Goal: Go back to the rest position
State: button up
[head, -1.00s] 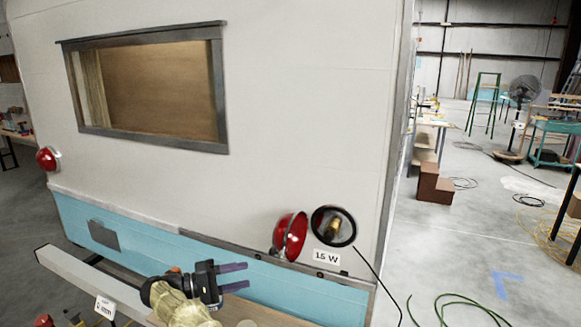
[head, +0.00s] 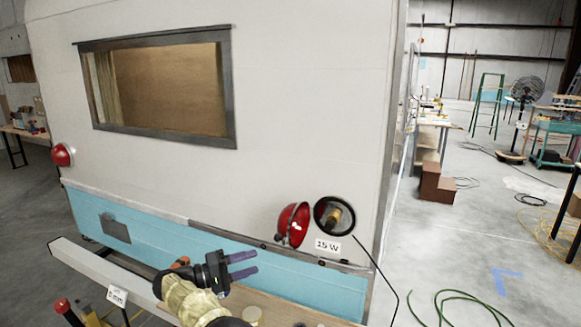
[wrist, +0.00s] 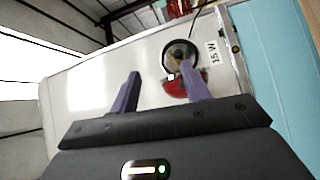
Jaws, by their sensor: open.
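My gripper (head: 242,265) is open and empty in the head view, in front of the camper's blue lower band and left of the right tail light. In the wrist view its two purple fingers (wrist: 160,93) stand apart with nothing between them. The right tail light's red lens (head: 292,224) hangs swung open beside its round black-rimmed housing (head: 334,215). A brass-coloured bulb or socket sits inside the housing. The housing (wrist: 180,56) and part of the red lens (wrist: 180,88) also show in the wrist view, beyond the fingers.
The camper's bumper beam (head: 100,272) and a wooden surface (head: 280,308) lie below my arm. A "15 W" label (head: 327,245) is under the housing. A black cable runs down at the right, near a green hose (head: 455,300). Grey floor (head: 430,245) is open at right.

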jog(key=w+d+r+n+t+y, duration=0.3)
jog(key=w+d+r+t+y, duration=0.75)
jog(key=d+y, duration=0.2)
jog(key=s+d+f+m+g+y, duration=0.1)
jog(key=s+d+f+g, duration=0.4)
jog(key=s, duration=0.8)
jog(key=s+d+f+m+g+y, duration=0.2)
jog(key=s+d+f+m+g, duration=0.1)
jog(key=s, duration=1.1)
jog(key=s+d+f+m+g+y, duration=0.1)
jog(key=s+d+f+g, duration=0.5)
jog(key=s, duration=0.8)
jog(key=shift+d+f+m+g, duration=0.3)
jog(key=shift+f+m+g, duration=0.25)
jog(key=shift+f+m, duration=0.2)
jog(key=shift+w+y, duration=0.15)
jog(key=shift+y, duration=0.1)
jog(key=shift+s, duration=0.2)
